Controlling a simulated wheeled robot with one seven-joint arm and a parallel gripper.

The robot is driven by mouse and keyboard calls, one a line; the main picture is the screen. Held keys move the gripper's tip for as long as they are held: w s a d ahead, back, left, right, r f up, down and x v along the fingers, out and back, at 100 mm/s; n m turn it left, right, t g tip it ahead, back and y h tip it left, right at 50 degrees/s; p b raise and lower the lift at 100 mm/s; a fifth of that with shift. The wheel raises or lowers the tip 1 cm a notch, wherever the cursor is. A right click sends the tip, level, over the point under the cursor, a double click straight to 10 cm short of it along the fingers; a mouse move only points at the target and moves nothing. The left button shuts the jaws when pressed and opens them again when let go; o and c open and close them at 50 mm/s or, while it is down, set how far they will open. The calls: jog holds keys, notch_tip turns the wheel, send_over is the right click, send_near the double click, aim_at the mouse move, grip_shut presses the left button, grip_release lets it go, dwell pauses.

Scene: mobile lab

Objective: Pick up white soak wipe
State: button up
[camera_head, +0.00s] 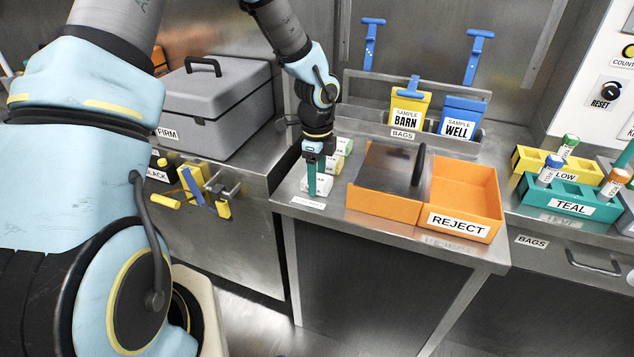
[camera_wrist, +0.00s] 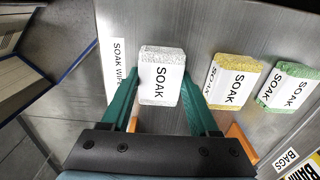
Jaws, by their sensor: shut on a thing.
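The white soak wipe (camera_wrist: 161,75) is a small block with a "SOAK" label, between the two teal fingers of my gripper (camera_wrist: 162,98) in the wrist view. The fingers are shut on its sides. In the head view my gripper (camera_head: 314,178) points down at the left end of the steel counter, and the white wipe (camera_head: 318,186) shows partly behind a finger. I cannot tell whether the wipe still touches the counter. A yellow soak wipe (camera_wrist: 231,82) and a green soak wipe (camera_wrist: 287,87) lie in a row beside it in the wrist view.
An orange REJECT bin (camera_head: 465,198) with a dark sliding cover stands right of my gripper. A grey case (camera_head: 215,105) stands to the left. Yellow BARN (camera_head: 408,108) and blue WELL (camera_head: 462,118) bags are behind. A teal rack (camera_head: 565,197) holds tubes at right.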

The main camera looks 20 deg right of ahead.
notch_tip(320, 180, up, 10)
jog(key=b, duration=0.1)
dwell(0.4)
